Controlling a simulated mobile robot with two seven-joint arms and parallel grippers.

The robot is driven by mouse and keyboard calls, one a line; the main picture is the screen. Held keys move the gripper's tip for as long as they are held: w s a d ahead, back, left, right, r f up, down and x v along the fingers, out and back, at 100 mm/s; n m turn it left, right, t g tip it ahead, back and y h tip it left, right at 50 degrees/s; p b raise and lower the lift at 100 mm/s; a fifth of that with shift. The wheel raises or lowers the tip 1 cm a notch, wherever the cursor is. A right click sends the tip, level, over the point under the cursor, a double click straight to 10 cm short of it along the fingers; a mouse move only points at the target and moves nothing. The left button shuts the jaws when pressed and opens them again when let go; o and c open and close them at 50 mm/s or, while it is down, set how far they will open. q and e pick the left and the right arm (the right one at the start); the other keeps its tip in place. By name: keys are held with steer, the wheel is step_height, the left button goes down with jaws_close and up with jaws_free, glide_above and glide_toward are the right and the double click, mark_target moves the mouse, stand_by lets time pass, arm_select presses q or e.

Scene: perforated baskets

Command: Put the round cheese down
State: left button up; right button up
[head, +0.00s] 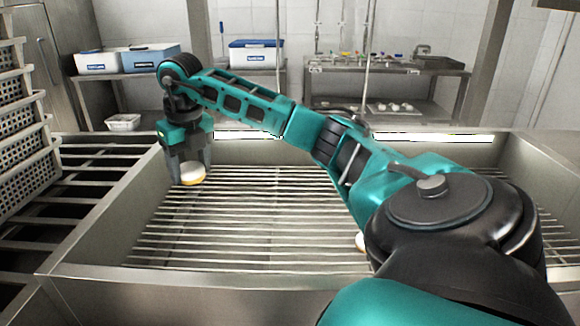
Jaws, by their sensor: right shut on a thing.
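A round cheese (193,178), pale on top with a yellow-brown side, is at the far left end of a metal sink-like trough with a slatted rack (250,215). My right gripper (190,168) points down and is shut on this cheese, with its fingers at the cheese's sides. The cheese is low, close to the rack; I cannot tell whether it touches the bars. A second pale round piece (360,241) lies on the rack, mostly hidden behind my right arm. My left gripper is out of view.
The trough's steel walls (100,215) surround the rack. Stacked perforated baskets (22,130) stand at the left beside a barred rack (85,180). Tables at the back hold blue-and-white boxes (255,54). The rack's middle is clear; my arm covers its right part.

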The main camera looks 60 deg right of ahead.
steer(key=shift+d+f, duration=0.15)
steer(key=shift+d, duration=0.05)
steer(key=b, duration=0.3)
glide_above(207, 247)
steer(key=f, duration=1.4)
steer(key=shift+s+a+f, duration=0.15)
steer(key=shift+s+f, duration=0.1)
steer(key=shift+f, duration=2.6)
steer(key=shift+f+b, duration=0.15)
steer(key=shift+b, duration=0.15)
steer(key=o, duration=1.2)
steer(key=shift+c, duration=0.2)
steer(key=shift+r, duration=0.4)
step_height(207, 247, up, 11)
steer(key=s+p, duration=0.1)
steer(key=p, duration=0.1)
steer(key=shift+s+a+r, duration=0.2)
steer(key=shift+s+a, duration=0.05)
steer(key=shift+s, duration=0.1)
steer(key=shift+r, duration=0.1)
